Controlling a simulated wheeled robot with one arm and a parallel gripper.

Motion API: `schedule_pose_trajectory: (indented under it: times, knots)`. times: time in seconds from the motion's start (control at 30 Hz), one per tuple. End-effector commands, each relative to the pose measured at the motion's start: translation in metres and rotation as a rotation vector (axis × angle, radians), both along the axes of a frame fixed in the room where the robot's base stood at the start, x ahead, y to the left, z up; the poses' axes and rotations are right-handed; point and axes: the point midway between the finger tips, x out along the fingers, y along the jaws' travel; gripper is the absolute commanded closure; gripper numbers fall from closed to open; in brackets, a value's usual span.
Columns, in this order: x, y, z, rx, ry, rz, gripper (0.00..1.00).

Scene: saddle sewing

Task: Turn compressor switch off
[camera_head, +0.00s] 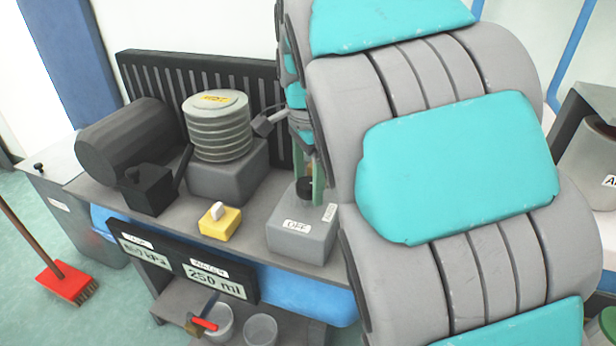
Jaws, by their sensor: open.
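A grey box (301,236) stands on the bench with a black knob (304,189) on top. Its front label reads OFF, and a smaller label on its right is unreadable. My gripper (307,182) points down over this box with its greenish fingers open, at or around the knob. Contact cannot be told. A yellow box (220,222) with a white toggle (217,210) sits to the left. No readable label shows which one is the compressor switch. My large grey and teal arm covers the right of the picture.
A dark cylinder (128,140), a ribbed stack (217,128) and a black box (148,190) stand behind and left on the bench (262,212). Two displays (215,280) hang on the front edge. Beakers (261,330) stand below. A red broom (66,282) is at left.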

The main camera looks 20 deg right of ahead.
Motion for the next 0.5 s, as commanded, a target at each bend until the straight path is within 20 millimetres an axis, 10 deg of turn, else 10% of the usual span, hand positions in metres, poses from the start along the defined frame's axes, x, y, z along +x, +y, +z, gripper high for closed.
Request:
schedule_pose_trajectory:
  times: [0.23,0.5]
  knots:
    - [0.0002,-0.0001,-0.0004,0.000,-0.001,0.000,0.12]
    - [0.0002,-0.0001,-0.0003,0.000,-0.001,0.000,0.41]
